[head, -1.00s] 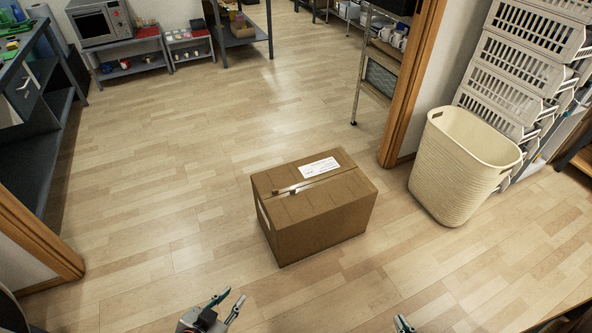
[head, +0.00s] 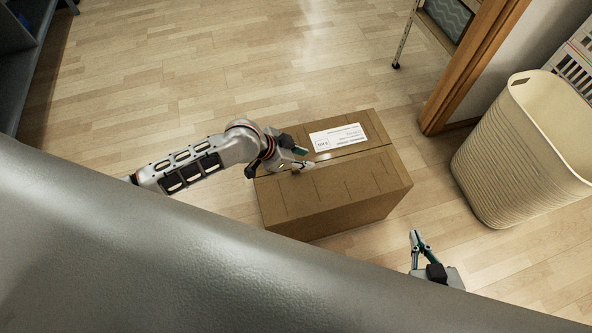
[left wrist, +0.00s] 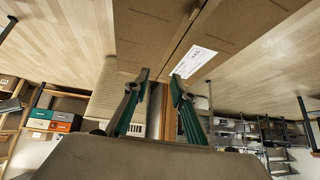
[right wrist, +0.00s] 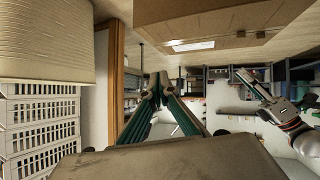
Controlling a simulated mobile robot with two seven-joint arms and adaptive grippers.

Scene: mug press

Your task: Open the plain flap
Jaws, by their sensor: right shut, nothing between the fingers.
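A closed brown cardboard box (head: 345,205) stands on the floor. Its plain flap (head: 335,188) is the near half of the top, flat beside the middle seam; the far flap carries a white label (head: 338,137). In the left wrist view the plain flap (left wrist: 150,35) lies left of the seam, the label (left wrist: 194,61) right. My left gripper (head: 304,158) is over the box's left part near the seam, fingers apart and empty; contact cannot be told. My right gripper (head: 417,237) is off the box's near right corner, shut and empty; its tips meet in the right wrist view (right wrist: 158,82).
A cream basket (head: 510,160) stands on the floor right of the box, by a wooden door frame (head: 470,70). Shelving stands at the back. The floor behind the box is clear. My own body covers the lower left of the head view.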

